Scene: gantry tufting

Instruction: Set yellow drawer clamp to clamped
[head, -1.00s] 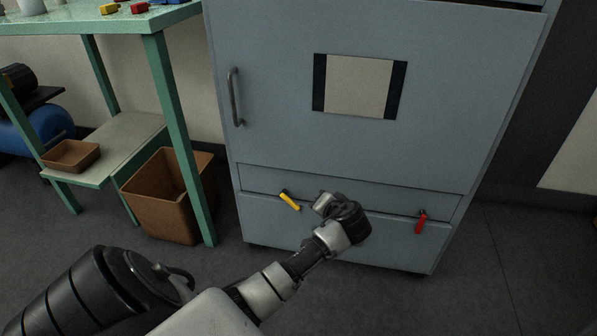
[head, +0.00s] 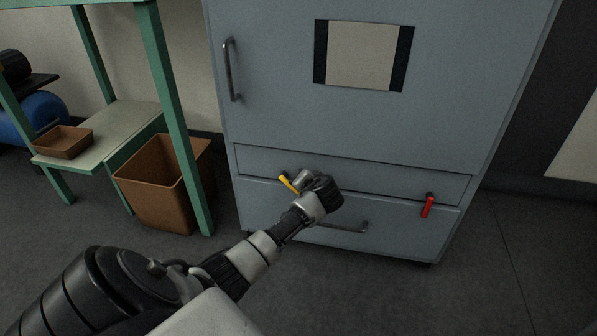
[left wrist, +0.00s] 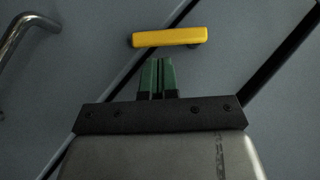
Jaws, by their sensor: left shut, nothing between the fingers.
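The yellow drawer clamp (head: 289,184) is a small lever on the grey cabinet front, near the seam above the bottom drawer. In the head view it slants down to the right. In the left wrist view the yellow clamp (left wrist: 169,37) lies across, just beyond the fingertips. My left gripper (left wrist: 157,62) is shut and empty, with its green fingertips together and a gap short of the lever. In the head view my left gripper (head: 301,182) is just right of the clamp, its fingers hard to make out. My right gripper is not in view.
A red clamp lever (head: 428,206) hangs near vertical at the cabinet's right. The bottom drawer's bar handle (head: 345,228) is partly behind my left arm. A brown bin (head: 160,190) and a green bench (head: 178,130) stand left. Floor at right is clear.

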